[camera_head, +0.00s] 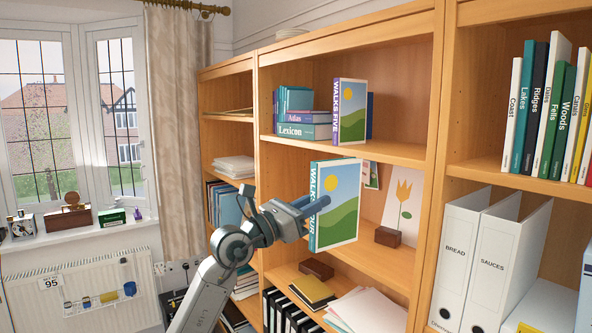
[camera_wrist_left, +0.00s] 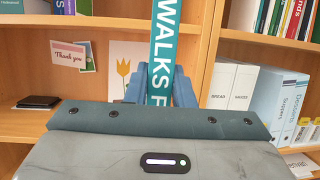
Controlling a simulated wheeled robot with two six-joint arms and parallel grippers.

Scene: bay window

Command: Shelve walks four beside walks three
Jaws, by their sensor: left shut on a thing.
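The Walks Four book (camera_head: 338,205) has a teal spine and a cover of green hills and a sun. My left gripper (camera_head: 316,207) is shut on it and holds it upright in front of the middle bookcase section. Its teal spine (camera_wrist_left: 164,50) stands between my left fingers in the left wrist view, with the lower lettering hidden. Walks Five (camera_head: 350,110), with a purple spine, stands on the upper shelf beside Lexicon (camera_head: 296,131) and Atlas (camera_head: 300,116). I cannot make out a book marked Walks Three. My right gripper is not in view.
A tulip card (camera_head: 404,200) and a brown block (camera_head: 388,237) stand on the shelf behind the held book. Another brown block (camera_head: 316,269) is on the shelf below, near papers (camera_head: 370,310). A window is at left.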

